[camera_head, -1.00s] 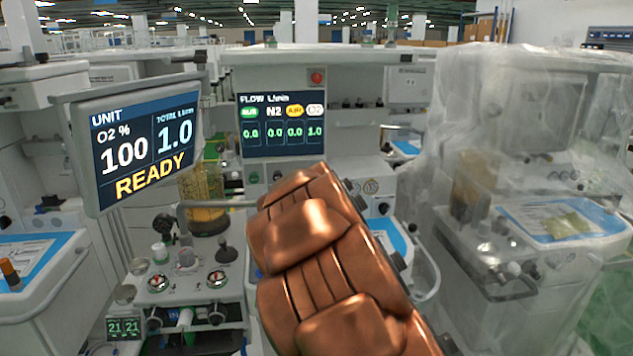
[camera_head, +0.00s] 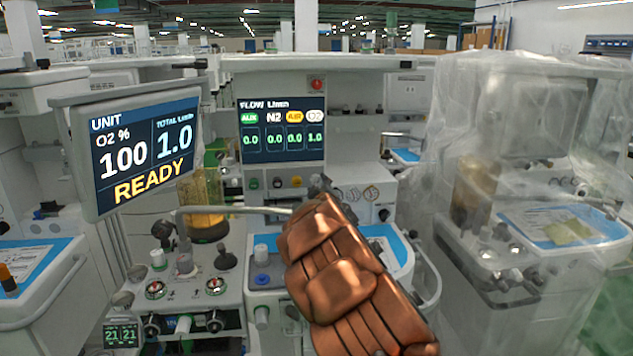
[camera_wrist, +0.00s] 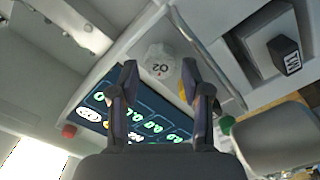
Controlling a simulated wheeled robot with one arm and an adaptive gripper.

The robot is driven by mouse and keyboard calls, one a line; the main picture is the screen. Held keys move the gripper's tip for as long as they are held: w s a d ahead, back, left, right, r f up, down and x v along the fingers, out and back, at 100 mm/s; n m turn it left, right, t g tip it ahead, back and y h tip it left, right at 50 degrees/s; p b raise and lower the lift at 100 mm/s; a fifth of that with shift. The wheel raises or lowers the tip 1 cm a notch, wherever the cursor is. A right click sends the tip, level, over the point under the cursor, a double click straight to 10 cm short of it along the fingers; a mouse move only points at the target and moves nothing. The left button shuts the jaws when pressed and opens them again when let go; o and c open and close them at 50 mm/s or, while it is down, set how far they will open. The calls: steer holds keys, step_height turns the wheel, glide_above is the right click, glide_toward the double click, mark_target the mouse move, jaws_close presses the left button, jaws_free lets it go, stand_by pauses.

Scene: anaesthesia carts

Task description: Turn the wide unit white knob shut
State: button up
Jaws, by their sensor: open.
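The white knob (camera_wrist: 160,62), marked O2, shows in the wrist view just beyond my fingertips. My gripper (camera_wrist: 159,84) is open, with one finger to each side below the knob. I see no contact between the fingers and the knob. In the head view, the wide unit's flow screen (camera_head: 281,129) reads 1.0 under O2. A green knob (camera_head: 253,183) and a yellow knob (camera_head: 297,181) sit in a row under the screen. The white knob is not clearly visible there; my copper-coloured arm and the dark gripper end (camera_head: 320,185) are close to the row's right end.
A tilted READY monitor (camera_head: 147,150) stands at the left. A plastic-draped cart (camera_head: 520,130) stands at the right. A grey bar (camera_head: 235,210) crosses in front of the unit. Dial gauges (camera_head: 371,192) are right of the knob row. A dark lever (camera_wrist: 285,55) is at the wrist view's upper right.

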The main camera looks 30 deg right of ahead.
mark_target(317, 183)
steer(key=shift+x, duration=1.45)
steer(key=shift+w+d+f, duration=0.1)
steer(key=shift+w+d, duration=0.1)
steer(key=shift+w, duration=0.15)
steer(key=shift+c, duration=0.5)
steer(key=c, duration=0.8)
